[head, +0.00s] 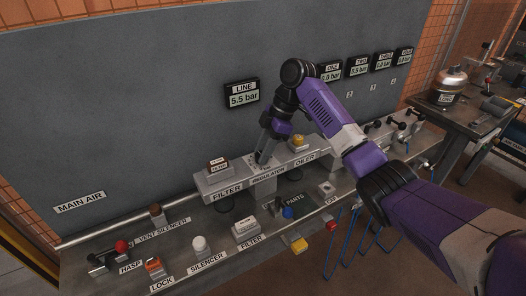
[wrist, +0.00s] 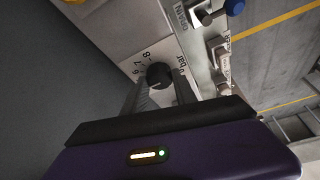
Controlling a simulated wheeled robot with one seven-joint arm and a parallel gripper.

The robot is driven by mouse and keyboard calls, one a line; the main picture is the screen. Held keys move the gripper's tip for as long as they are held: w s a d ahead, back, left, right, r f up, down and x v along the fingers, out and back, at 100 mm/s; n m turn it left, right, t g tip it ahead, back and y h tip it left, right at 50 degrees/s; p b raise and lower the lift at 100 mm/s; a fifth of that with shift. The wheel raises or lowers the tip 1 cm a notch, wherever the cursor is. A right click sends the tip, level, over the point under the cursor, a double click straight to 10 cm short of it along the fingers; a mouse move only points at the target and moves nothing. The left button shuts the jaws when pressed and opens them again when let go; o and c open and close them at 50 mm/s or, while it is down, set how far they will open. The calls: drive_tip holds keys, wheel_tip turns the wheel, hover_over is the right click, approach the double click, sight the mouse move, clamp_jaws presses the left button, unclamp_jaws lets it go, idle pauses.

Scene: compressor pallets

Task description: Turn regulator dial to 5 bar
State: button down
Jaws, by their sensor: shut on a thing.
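The regulator dial is a small black knob (wrist: 158,75) in the wrist view, on a white scale plate (wrist: 143,62) printed with numbers including 6, 7 and 8 and the word bar. My gripper (wrist: 160,88) is shut on the knob, one finger on each side. In the head view my gripper (head: 262,158) reaches down onto the regulator block, between the filter and the oiler, and hides the dial. The line display (head: 242,94) on the grey panel reads 5.5 bar. The knob's pointer cannot be made out.
The filter block (head: 216,179) stands left of the regulator, and the oiler's yellow cap (head: 298,141) right of it. A red-knobbed valve (head: 121,246), a white silencer (head: 199,244) and a blue part (head: 288,213) are on the bench in front. More displays (head: 358,67) hang at the upper right.

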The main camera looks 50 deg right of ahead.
idle(0.3)
drive_tip(key=c, duration=1)
unclamp_jaws()
drive_tip(key=v, duration=0.8)
drive_tip(key=shift+f, duration=0.1)
